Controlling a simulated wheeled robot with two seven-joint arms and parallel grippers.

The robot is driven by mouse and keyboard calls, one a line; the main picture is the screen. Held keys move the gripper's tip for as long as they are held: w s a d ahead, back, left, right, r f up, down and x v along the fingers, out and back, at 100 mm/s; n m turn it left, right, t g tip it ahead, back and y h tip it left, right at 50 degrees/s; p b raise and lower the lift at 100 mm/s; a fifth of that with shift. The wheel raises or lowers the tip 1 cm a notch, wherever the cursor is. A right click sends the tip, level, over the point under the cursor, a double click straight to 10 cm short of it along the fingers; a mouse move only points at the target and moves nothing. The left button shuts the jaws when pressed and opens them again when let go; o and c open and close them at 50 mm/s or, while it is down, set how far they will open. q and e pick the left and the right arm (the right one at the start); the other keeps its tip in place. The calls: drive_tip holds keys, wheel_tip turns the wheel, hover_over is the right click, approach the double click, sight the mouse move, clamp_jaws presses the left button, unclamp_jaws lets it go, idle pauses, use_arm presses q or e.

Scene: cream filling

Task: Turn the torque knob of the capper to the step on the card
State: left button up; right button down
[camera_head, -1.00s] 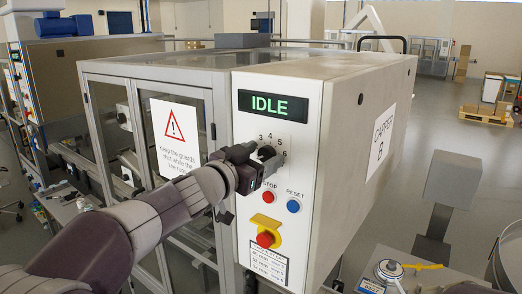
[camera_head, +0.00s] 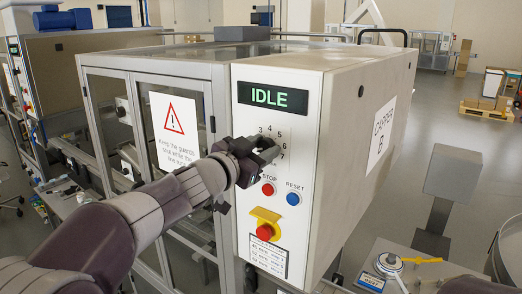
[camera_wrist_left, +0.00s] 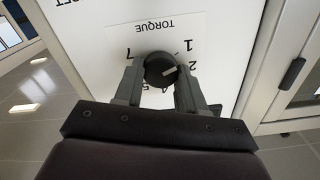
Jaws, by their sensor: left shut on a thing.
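The capper is a large cream machine whose front panel (camera_head: 302,150) shows a green "IDLE" display (camera_head: 272,97). My left gripper (camera_head: 266,154) is at the torque knob, below the numbers. In the left wrist view the black knob (camera_wrist_left: 160,69) sits between the two fingers of the gripper (camera_wrist_left: 159,82), which is shut on it. The panel appears upside down there. The knob's white mark points right, about toward the 2. A small printed table (camera_head: 268,254) is low on the panel; its text is too small to read. My right gripper is not in view.
Below the knob are a red STOP button (camera_head: 268,189), a blue RESET button (camera_head: 292,199) and a red knob on a yellow plate (camera_head: 264,232). Glass guard doors with a warning sign (camera_head: 176,132) are left of the panel.

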use_arm(q)
drive_tip(key=m+b, duration=0.1)
drive_tip(key=m, duration=0.3)
drive_tip(key=shift+f, duration=0.15)
drive_tip(key=m+b, duration=0.2)
drive_tip(key=m, duration=0.2)
drive_tip(key=m+b, duration=0.2)
drive_tip(key=m, duration=0.5)
drive_tip(key=shift+f+b, duration=0.1)
drive_tip(key=shift+b, duration=0.25)
drive_tip(key=shift+f+m+b, duration=0.1)
drive_tip(key=shift+m+b, duration=2.7)
drive_tip(key=shift+m, duration=4.7)
drive_tip(key=o, duration=1.1)
drive_tip(key=shift+c, duration=0.2)
